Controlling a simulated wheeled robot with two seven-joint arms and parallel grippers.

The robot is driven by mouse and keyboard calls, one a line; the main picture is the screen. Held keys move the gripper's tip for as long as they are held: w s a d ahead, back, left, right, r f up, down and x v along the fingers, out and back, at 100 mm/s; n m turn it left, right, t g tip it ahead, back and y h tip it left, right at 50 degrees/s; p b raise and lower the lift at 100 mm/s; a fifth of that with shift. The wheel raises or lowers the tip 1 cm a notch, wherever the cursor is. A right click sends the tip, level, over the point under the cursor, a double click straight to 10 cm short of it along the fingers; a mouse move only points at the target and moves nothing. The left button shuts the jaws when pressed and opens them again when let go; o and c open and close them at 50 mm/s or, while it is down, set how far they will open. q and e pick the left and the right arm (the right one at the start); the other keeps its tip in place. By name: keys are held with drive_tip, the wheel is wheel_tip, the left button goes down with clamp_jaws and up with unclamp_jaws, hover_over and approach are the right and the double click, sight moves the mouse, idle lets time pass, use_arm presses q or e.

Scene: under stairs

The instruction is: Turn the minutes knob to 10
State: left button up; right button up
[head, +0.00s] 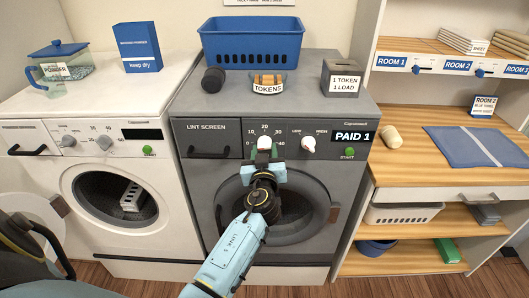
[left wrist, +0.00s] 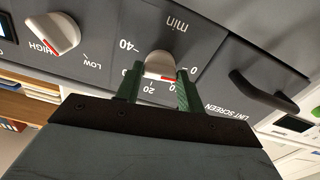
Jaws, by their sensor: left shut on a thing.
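The minutes knob (head: 264,142) is a white dial on the grey dryer's panel, with numbers around it. My left gripper (head: 264,154) is at the knob. In the left wrist view, which shows the panel upside down, the green fingers (left wrist: 157,88) stand on either side of the white knob (left wrist: 158,62) and are shut on it. The knob's red mark faces the 10 and 20 side of the scale; its exact reading is hard to tell. "min" is printed beside it. My right gripper is not in view.
A LOW–HIGH knob (head: 308,144) is right of the minutes knob, near a PAID 1 display (head: 355,136) and green start button (head: 349,153). The lint screen handle (head: 208,152) is at left. A blue basket (head: 251,44), tokens tray (head: 267,87) and token box (head: 344,77) stand on top.

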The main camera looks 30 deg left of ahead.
use_arm(q)
drive_tip(key=shift+f+m+b, duration=0.1)
drive_tip(key=shift+m+b, duration=0.55)
drive_tip(key=shift+m, duration=0.55)
drive_tip(key=shift+m+b, duration=0.3)
drive_tip(key=shift+m, duration=0.5)
drive_tip(key=m, duration=0.3)
drive_tip(key=shift+m, duration=1.2)
drive_tip(key=o, duration=1)
